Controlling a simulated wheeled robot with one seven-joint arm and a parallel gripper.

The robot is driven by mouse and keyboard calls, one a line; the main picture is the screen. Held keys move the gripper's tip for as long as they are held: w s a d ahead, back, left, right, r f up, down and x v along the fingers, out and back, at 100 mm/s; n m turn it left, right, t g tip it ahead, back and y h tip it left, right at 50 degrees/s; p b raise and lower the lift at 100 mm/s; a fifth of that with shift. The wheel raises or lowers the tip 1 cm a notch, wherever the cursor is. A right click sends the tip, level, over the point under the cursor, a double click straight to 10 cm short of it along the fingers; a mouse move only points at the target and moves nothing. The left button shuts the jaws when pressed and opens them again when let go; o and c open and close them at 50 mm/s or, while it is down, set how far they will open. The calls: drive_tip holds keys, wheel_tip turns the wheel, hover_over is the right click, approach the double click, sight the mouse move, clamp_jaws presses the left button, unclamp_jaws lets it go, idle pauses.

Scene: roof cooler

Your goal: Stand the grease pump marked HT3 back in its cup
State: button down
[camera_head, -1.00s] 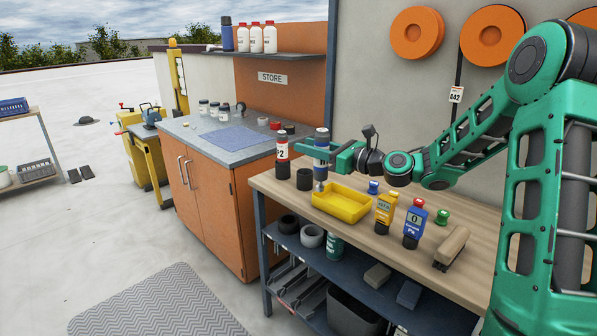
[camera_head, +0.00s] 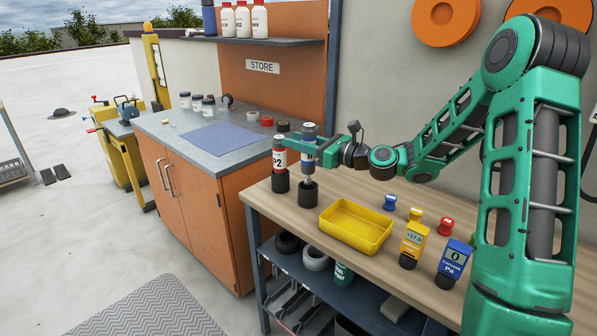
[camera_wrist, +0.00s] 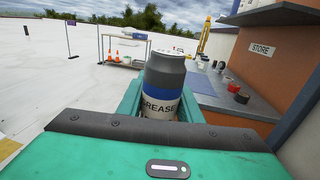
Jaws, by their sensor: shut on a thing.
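My gripper (camera_head: 310,151) is shut on a grease pump (camera_head: 307,162) with a dark cap, a blue band and a white label. It holds the pump upright over a black cup (camera_head: 308,197). The pump's narrow lower end is at the cup's mouth; I cannot tell whether it is inside. In the wrist view the pump (camera_wrist: 163,88) sits between the jaws with GREASE on its label. I cannot read HT3 on it. To the left, a red-banded pump (camera_head: 280,158) whose label ends in P2 stands in another black cup (camera_head: 280,183).
A yellow tray (camera_head: 356,226) lies right of the cup on the wooden bench (camera_head: 302,224). A yellow meter (camera_head: 413,240), a blue meter (camera_head: 454,262) and blue and red knobs stand further right. The grey counter (camera_head: 160,126) with jars is at the left, behind.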

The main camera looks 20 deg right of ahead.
wheel_tip(320, 180, down, 7)
drive_tip(key=shift+r, duration=0.15)
idle(0.4)
drive_tip(key=shift+a+f, duration=0.1)
drive_tip(key=shift+f, duration=0.5)
drive_tip(key=c, duration=1.3)
unclamp_jaws()
drive_tip(key=shift+o, duration=0.2)
approach(314, 167)
drive_tip(key=x, duration=0.4)
drive_tip(key=shift+r, duration=0.1)
